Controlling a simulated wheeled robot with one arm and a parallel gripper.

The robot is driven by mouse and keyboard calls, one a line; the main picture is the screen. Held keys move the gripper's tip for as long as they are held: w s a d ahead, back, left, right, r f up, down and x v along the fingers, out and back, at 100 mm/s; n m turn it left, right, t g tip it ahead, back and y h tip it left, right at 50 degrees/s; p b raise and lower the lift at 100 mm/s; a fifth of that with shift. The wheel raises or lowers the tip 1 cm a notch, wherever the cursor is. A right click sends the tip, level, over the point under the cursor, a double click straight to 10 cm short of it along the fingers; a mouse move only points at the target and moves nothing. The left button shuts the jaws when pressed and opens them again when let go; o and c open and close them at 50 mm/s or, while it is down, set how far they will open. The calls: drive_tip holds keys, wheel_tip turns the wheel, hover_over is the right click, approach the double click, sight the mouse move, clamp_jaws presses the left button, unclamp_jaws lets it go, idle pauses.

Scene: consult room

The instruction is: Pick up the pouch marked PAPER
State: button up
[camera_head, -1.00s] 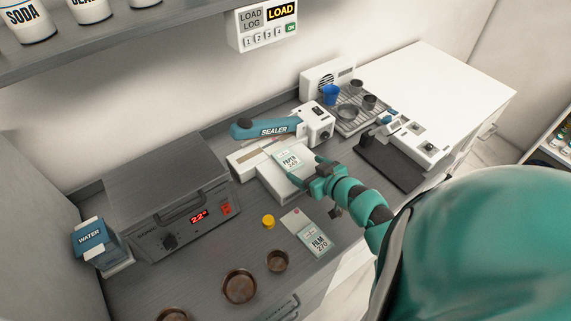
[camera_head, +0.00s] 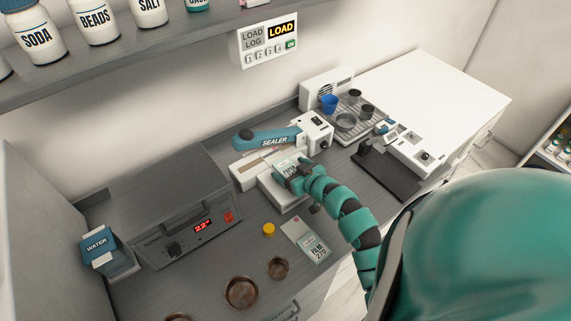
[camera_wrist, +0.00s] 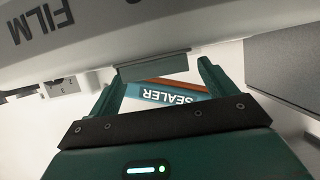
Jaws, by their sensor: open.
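The pouch marked PAPER (camera_head: 285,162) lies on the white bed in front of the blue-and-white sealer (camera_head: 275,141) in the head view. My gripper (camera_head: 291,174) is right at the pouch and covers part of it. In the wrist view my gripper (camera_wrist: 163,80) is open, its two green fingers apart. The SEALER label shows upside down beyond the fingers, and a grey plate edge lies between the fingertips. I cannot tell if the fingers touch the pouch.
The pouch marked FILM (camera_head: 315,247) lies nearer the counter's front edge. A yellow cap (camera_head: 268,229) and brown dishes (camera_head: 241,292) are to its left. A heater (camera_head: 188,236) stands left of the sealer. A rack with cups (camera_head: 346,122) stands to the right.

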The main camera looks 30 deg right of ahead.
drive_tip(key=shift+x, duration=0.9)
drive_tip(key=shift+c, duration=0.4)
drive_tip(key=c, duration=1.3)
drive_tip(key=shift+o, duration=0.3)
drive_tip(key=shift+r, duration=0.15)
